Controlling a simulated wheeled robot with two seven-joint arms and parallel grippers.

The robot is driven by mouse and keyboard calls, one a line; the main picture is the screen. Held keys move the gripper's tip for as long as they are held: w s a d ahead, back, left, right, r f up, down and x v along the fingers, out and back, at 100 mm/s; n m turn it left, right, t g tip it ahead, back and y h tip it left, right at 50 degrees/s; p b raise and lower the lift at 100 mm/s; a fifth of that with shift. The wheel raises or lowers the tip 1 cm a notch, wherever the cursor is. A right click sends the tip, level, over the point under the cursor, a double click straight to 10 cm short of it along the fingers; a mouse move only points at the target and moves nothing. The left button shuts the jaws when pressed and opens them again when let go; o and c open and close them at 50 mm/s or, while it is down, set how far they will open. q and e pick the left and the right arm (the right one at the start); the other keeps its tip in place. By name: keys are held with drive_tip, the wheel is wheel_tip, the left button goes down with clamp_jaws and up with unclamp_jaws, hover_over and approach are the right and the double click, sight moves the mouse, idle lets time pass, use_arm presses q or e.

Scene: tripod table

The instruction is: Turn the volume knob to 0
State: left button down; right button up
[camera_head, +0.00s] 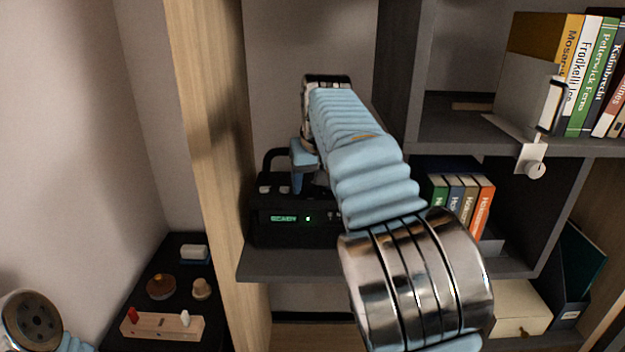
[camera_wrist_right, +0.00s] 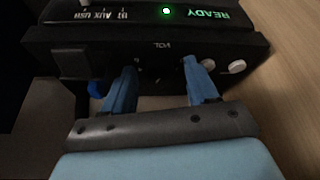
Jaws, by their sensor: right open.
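The black radio (camera_head: 290,228) stands on a grey shelf, its green display lit. In the right wrist view the radio (camera_wrist_right: 60,55) appears upside down, with the lettering READY, a green light and the label VOL. My right gripper (camera_head: 300,170) is over the radio's top. In the wrist view its two blue fingers (camera_wrist_right: 162,78) are apart, on either side of the dark area by the VOL label. The volume knob is too dark there to make out, and its setting cannot be read. My left gripper is out of view; only part of my left arm shows at lower left.
A wooden upright (camera_head: 205,150) stands left of the radio. Books (camera_head: 462,200) stand on the shelf to its right, and more books (camera_head: 595,75) stand above. A low black table (camera_head: 170,270) holds small objects at lower left. White buttons (camera_wrist_right: 237,66) sit beside the fingers.

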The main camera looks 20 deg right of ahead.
drive_tip(key=c, duration=1)
drive_tip(key=shift+c, duration=0.2)
drive_tip(key=n, duration=0.1)
drive_tip(key=n+y, duration=0.1)
drive_tip(key=n, duration=0.1)
drive_tip(key=shift+d+r+n, duration=0.1)
drive_tip(key=shift+d+n, duration=0.15)
drive_tip(key=shift+n, duration=0.05)
drive_tip(key=shift+w+d+n+g+y, duration=0.1)
drive_tip(key=shift+n+g+y, duration=0.3)
drive_tip(key=shift+n, duration=0.9)
drive_tip(key=shift+w+d+n+g+y, duration=0.1)
drive_tip(key=shift+n+y, duration=0.6)
drive_tip(key=shift+n, duration=0.6)
drive_tip(key=shift+s+a, duration=0.1)
drive_tip(key=o, duration=1)
